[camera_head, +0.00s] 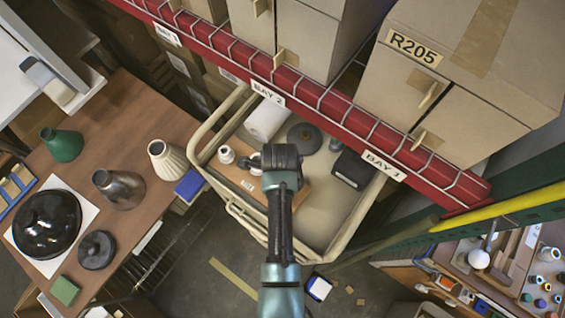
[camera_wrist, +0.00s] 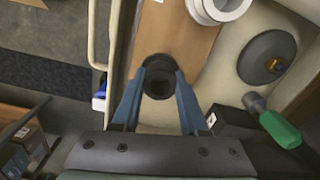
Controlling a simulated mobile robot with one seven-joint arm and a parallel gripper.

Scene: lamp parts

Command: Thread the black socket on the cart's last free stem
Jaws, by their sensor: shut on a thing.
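My gripper (camera_wrist: 159,92) is shut on the black socket (camera_wrist: 158,63), a short dark hollow cylinder seen end-on between the two blue fingertips in the wrist view. In the head view my gripper (camera_head: 280,168) is over the wooden board in the cart (camera_head: 325,215) and hides the socket. The wooden board (camera_wrist: 180,28) lies beneath the socket; I cannot tell the gap between them. A white ringed socket (camera_wrist: 218,8) stands on the board at the top of the wrist view. No bare stem is visible; the socket and fingers cover part of the board.
A dark disc with a brass centre (camera_wrist: 267,57), a green-handled tool (camera_wrist: 280,128) and a black box (camera_head: 351,169) are in the cart. A red shelf beam (camera_head: 330,105) crosses above. A table with vases (camera_head: 118,188) stands left.

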